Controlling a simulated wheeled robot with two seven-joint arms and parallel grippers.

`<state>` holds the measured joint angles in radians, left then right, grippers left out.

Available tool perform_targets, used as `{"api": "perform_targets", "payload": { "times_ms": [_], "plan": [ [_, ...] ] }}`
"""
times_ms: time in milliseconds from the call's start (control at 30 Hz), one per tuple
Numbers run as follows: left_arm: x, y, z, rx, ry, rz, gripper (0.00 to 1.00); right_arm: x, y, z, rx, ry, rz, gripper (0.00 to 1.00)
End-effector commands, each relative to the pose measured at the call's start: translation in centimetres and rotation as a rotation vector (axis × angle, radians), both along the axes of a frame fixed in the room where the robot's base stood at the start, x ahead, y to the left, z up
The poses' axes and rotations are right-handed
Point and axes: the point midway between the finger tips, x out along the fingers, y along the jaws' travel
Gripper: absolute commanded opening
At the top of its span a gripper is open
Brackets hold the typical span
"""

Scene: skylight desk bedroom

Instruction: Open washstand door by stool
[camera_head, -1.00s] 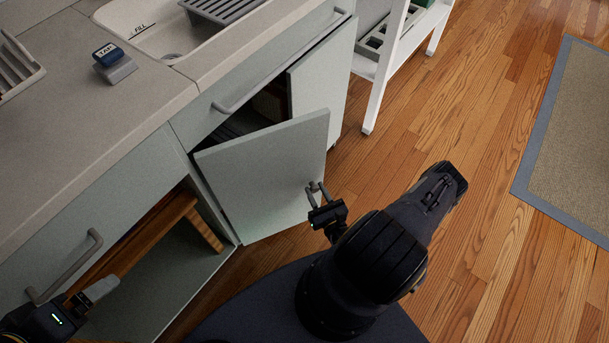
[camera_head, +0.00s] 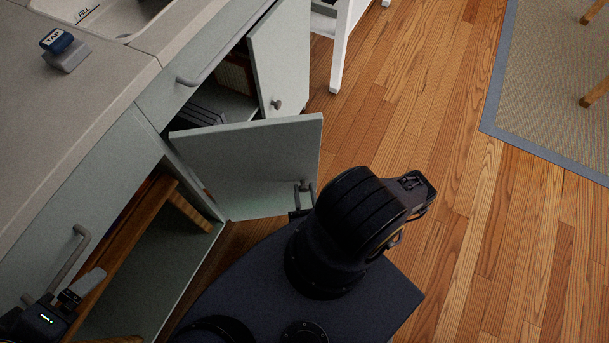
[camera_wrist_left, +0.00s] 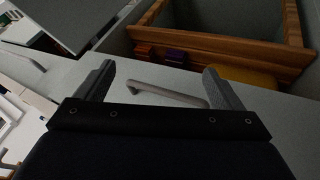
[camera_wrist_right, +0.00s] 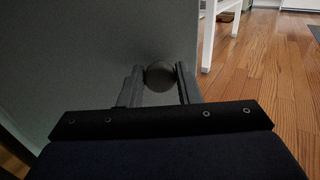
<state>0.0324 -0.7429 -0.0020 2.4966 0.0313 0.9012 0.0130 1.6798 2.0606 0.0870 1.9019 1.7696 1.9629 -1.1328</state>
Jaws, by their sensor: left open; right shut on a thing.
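The washstand door (camera_head: 245,165) beside the wooden stool (camera_head: 135,232) is a pale grey-green panel standing well open, swung out from the cabinet. My right gripper (camera_head: 303,190) is at the door's outer side and partly hidden by my arm. In the right wrist view its fingers (camera_wrist_right: 160,82) are shut on a round grey knob (camera_wrist_right: 159,75) on that door. My left gripper (camera_head: 58,288) is open by the drawer front at lower left. In the left wrist view the grey bar handle (camera_wrist_left: 165,93) lies between its fingers (camera_wrist_left: 160,78), apparently not gripped.
A second washstand door (camera_head: 280,60) with a knob (camera_head: 276,103) also stands open behind. A white rack (camera_head: 344,40) stands beyond it. The worktop (camera_head: 75,110) carries a blue-topped block (camera_head: 60,48). Wooden floor (camera_head: 430,150) lies clear at right, up to a rug (camera_head: 560,90).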

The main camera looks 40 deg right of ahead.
Motion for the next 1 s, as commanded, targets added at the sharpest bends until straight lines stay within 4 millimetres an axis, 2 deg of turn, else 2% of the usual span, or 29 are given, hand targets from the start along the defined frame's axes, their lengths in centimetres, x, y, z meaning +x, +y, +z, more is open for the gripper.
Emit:
{"api": "perform_targets", "payload": {
  "times_ms": [233,267,400,767,867,1000],
  "plan": [
    [0.0,0.0,0.0,0.000,0.000,0.000,0.89,0.0,0.0,-0.1,-0.001,0.002,0.000,0.00],
    [0.0,0.0,0.0,0.000,0.000,0.000,0.89,0.0,0.0,-0.1,-0.001,0.002,0.001,0.32],
    [0.0,0.0,0.0,0.000,0.000,0.000,0.89,0.0,0.0,-0.1,-0.001,0.002,0.001,0.50],
    [0.0,0.0,0.2,0.000,0.000,0.000,0.89,0.2,-0.3,0.1,-0.002,0.001,0.012,0.51],
    [0.0,0.0,0.6,0.000,0.000,0.000,0.89,0.9,-0.9,0.2,-0.006,0.000,0.043,0.51],
    [0.0,0.0,1.2,0.000,0.000,0.000,0.89,2.7,-2.3,0.3,-0.010,0.000,0.125,0.51]
  ]
}}
